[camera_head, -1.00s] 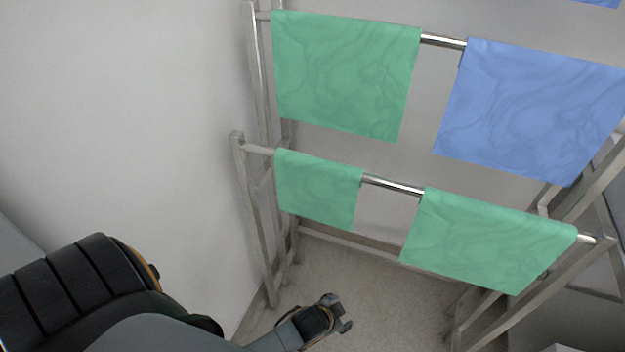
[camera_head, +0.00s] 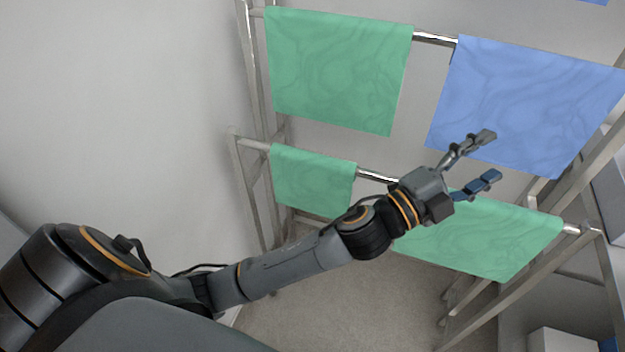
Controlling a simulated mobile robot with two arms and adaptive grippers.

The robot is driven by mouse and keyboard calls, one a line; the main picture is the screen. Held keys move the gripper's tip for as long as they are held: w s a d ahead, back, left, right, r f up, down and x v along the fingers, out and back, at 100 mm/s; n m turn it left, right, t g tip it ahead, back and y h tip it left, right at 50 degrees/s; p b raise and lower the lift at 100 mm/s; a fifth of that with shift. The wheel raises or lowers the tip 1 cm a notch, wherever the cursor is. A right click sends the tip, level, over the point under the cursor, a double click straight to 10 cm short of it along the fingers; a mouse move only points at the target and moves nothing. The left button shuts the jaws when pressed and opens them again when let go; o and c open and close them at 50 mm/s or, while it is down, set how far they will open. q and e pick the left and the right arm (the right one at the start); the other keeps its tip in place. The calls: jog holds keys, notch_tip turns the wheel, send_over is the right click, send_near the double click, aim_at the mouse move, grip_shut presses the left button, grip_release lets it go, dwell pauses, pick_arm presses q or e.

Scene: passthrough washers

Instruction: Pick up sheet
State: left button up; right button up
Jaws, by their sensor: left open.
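Several sheets hang over the bars of a metal rack. A large green sheet (camera_head: 338,70) hangs at the upper left and a blue sheet (camera_head: 530,95) at the upper right. A smaller green sheet (camera_head: 312,180) hangs at the lower left, and another green sheet (camera_head: 490,240) at the lower right, partly hidden by my left gripper. My left gripper (camera_head: 489,157) is open and empty. Its fingers point right, in front of the blue sheet's lower edge and above the lower right green sheet in the picture. I cannot tell whether it touches either. My right gripper is not in view.
The metal rack (camera_head: 256,95) has slanted side posts and two bars. A bare stretch of bar (camera_head: 378,175) shows between the lower sheets. A pale wall (camera_head: 110,110) stands at the left. A white box (camera_head: 562,342) is at the bottom right.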

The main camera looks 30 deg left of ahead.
pick_arm(q)
jog(key=s+d+r+m+g+h, duration=0.45)
jog(key=d+m+g+h, duration=0.45)
jog(key=m, duration=0.5)
jog(key=s+d+f+m+g, duration=0.1)
jog(key=s+d+m+g, duration=0.15)
jog(key=m+g, duration=0.35)
jog(key=m+g+y, duration=0.4)
jog(key=m+y, duration=0.7)
jog(key=y, duration=1.4)
send_near(317, 155)
jog(key=shift+g, duration=0.3)
jog(key=x, duration=0.2)
jog(key=p+x, duration=0.1)
jog(key=x, duration=0.1)
jog(key=p+x, duration=0.1)
jog(key=x, duration=0.2)
jog(key=shift+w+a+r, duration=0.1)
jog(key=shift+w+a, duration=0.05)
jog(key=shift+w, duration=0.2)
jog(key=p+x, duration=0.2)
jog(key=x, duration=0.2)
jog(key=shift+s+f, duration=0.2)
jog(key=shift+f, duration=0.1)
jog(key=shift+a+f, duration=0.15)
jog(key=shift+f, duration=0.4)
